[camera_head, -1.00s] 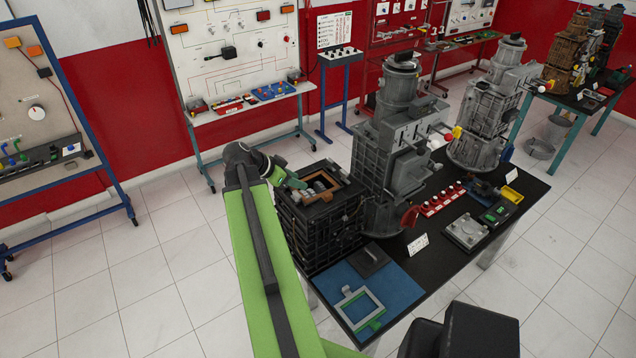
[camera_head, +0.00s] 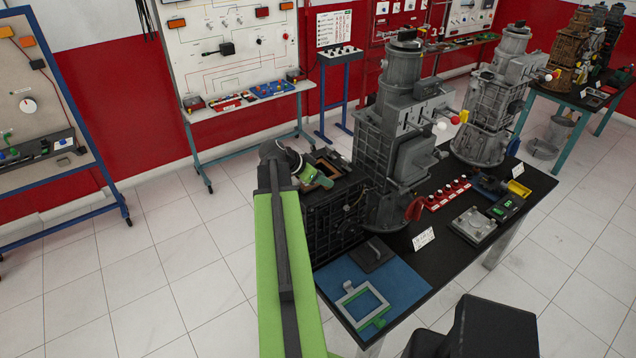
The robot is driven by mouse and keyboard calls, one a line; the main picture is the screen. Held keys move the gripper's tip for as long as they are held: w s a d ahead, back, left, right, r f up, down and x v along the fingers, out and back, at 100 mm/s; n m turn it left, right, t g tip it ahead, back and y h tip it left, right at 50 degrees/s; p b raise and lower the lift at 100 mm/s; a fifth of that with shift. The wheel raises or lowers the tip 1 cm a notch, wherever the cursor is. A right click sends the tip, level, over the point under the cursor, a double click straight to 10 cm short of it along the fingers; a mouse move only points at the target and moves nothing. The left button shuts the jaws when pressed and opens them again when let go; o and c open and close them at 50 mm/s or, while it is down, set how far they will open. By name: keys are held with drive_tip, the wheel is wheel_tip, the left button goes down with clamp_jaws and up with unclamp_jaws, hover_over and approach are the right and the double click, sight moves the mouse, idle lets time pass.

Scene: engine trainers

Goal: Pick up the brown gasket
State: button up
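The brown gasket (camera_head: 328,166) shows as a small brown frame part at the top of the black ribbed block (camera_head: 335,215) at the table's left end. My green arm reaches up to the block, and my gripper (camera_head: 319,179) is over its top, right at the gasket. My arm and gripper hide much of the gasket. Whether the fingers touch or hold it, and whether they are open or shut, is too small to tell.
A tall grey engine (camera_head: 398,135) stands close right of the block. A blue mat (camera_head: 402,285) with a pale frame (camera_head: 362,303) and a dark plate (camera_head: 372,254) lies in front. Red-knobbed parts (camera_head: 447,194) and a second engine (camera_head: 490,110) stand farther right.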

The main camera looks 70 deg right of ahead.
drive_tip(key=b+x, duration=0.1)
drive_tip(key=x, duration=0.2)
drive_tip(key=shift+w+a, duration=0.1)
drive_tip(key=shift+r, duration=0.15)
clamp_jaws()
drive_tip(key=r+p, duration=0.5)
drive_tip(key=shift+s+a+r+p, duration=0.15)
drive_tip(key=shift+s+a+p, duration=0.05)
drive_tip(key=shift+p, duration=0.1)
drive_tip(key=s+a+r+p, duration=0.3)
drive_tip(key=s+r+p, duration=0.2)
drive_tip(key=s, duration=0.5)
drive_tip(key=shift+s+r+p, duration=0.3)
